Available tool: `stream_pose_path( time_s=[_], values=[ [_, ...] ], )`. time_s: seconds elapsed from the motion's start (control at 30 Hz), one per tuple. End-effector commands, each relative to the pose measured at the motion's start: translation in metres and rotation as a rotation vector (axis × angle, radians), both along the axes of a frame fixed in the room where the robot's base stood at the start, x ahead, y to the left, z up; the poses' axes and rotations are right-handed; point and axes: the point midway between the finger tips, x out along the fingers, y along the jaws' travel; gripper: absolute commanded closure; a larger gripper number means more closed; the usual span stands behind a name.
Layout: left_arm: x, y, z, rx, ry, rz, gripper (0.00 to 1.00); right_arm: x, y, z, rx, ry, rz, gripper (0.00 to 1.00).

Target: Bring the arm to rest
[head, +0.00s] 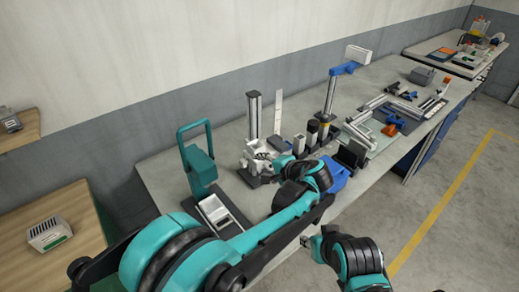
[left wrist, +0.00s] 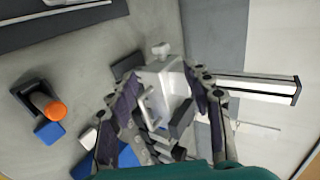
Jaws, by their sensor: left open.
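My left arm (head: 180,245) comes in from the left and reaches over the workbench (head: 160,180). Its gripper (left wrist: 155,88) is open, its two dark fingers spread on either side of a white and grey device (left wrist: 168,85) in the left wrist view. I cannot tell whether the fingers touch the device. In the head view the hand is partly hidden by my own arm, among small grey parts on the bench. My right arm (head: 352,258) shows at the bottom, beside the bench's front edge; its fingers do not show clearly.
Clear floor (head: 455,200) lies to the right.

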Motion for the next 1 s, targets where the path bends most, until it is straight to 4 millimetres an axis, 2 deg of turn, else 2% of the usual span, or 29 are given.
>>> stream_pose_path(
  time_s=[0.13, 0.2, 0.27, 0.37, 0.5, 0.57, 0.7, 0.8, 1.0],
  values=[
    [0.0, 0.001, 0.0, -0.002, 0.001, 0.002, 0.49, 0.0, 0.0, 0.0, 0.0, 0.0, 0.0, 0.6],
    [-0.002, 0.009, 0.002, -0.015, 0.006, 0.01, 0.49, 0.0, 0.0, -0.001, 0.0, 0.0, 0.0, 0.6],
    [-0.005, 0.023, 0.003, -0.042, 0.017, 0.025, 0.49, 0.0, 0.0, -0.003, 0.0, 0.0, 0.0, 0.6],
    [-0.018, 0.058, 0.008, -0.12, 0.043, 0.065, 0.49, 0.0, 0.0, -0.007, 0.0, 0.0, 0.0, 0.6],
    [-0.05, 0.115, 0.01, -0.277, 0.076, 0.142, 0.49, 0.0, 0.0, -0.013, 0.0, 0.0, 0.0, 0.6],
    [-0.066, 0.136, 0.009, -0.343, 0.085, 0.174, 0.49, 0.0, 0.0, -0.016, 0.0, 0.0, 0.0, 0.6],
    [-0.109, 0.178, 0.003, -0.511, 0.091, 0.259, 0.49, 0.0, 0.0, -0.022, 0.0, 0.0, 0.0, 0.6],
    [-0.144, 0.203, -0.005, -0.64, 0.083, 0.324, 0.49, 0.0, 0.0, -0.026, 0.0, 0.0, 0.0, 0.6],
    [-0.21, 0.232, -0.028, -0.892, 0.033, 0.454, 0.49, 0.0, 0.0, -0.035, 0.0, 0.0, 0.0, 0.6]
  ],
)
